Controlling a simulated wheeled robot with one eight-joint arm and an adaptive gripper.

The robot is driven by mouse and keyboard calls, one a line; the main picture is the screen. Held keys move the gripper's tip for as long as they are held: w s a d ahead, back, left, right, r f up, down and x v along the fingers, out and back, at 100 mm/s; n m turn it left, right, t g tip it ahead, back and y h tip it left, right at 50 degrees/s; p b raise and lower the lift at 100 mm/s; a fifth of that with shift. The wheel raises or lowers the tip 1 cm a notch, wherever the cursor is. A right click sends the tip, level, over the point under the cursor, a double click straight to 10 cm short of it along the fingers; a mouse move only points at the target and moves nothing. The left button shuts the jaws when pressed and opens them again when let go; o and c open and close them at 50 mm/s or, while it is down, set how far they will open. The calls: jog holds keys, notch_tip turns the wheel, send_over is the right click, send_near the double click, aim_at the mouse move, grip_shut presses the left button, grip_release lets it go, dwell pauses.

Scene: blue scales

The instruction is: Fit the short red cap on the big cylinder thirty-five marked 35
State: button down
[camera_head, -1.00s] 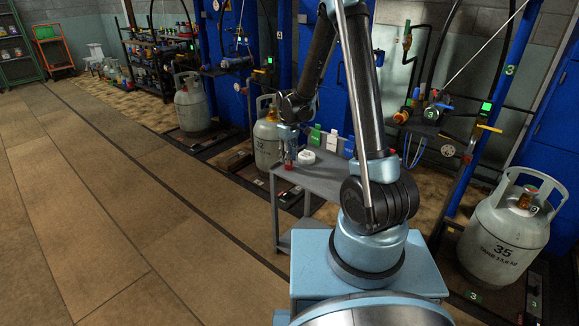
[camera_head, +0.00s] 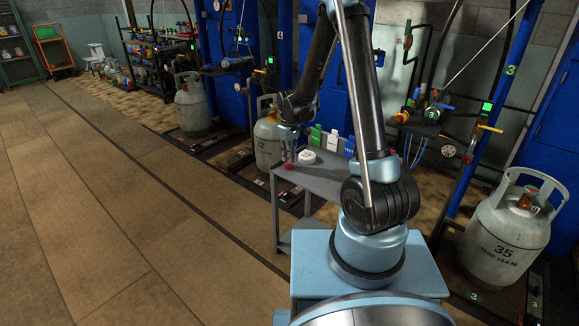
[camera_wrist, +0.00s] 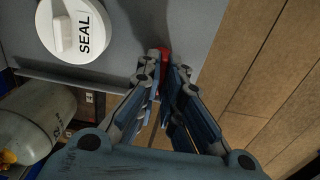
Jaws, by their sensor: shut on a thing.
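My gripper (camera_wrist: 165,75) is shut on a small red cap (camera_wrist: 164,53) at the edge of the grey cart top. In the head view my gripper (camera_head: 289,160) hangs over the cart's left end, and the red cap (camera_head: 288,167) shows just below its fingers. Most of the cap is hidden by the fingers in the wrist view. The big grey cylinder marked 35 (camera_head: 502,240) stands upright at the far right, with a brass valve inside its open collar. It is well apart from my gripper.
A grey cart (camera_head: 325,182) carries a white round SEAL piece (camera_head: 306,157) and green, white and blue tags. The SEAL piece also shows in the wrist view (camera_wrist: 60,25). Other cylinders (camera_head: 194,105) stand along the wall. The floor at left is clear.

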jog(key=shift+r, duration=1.85)
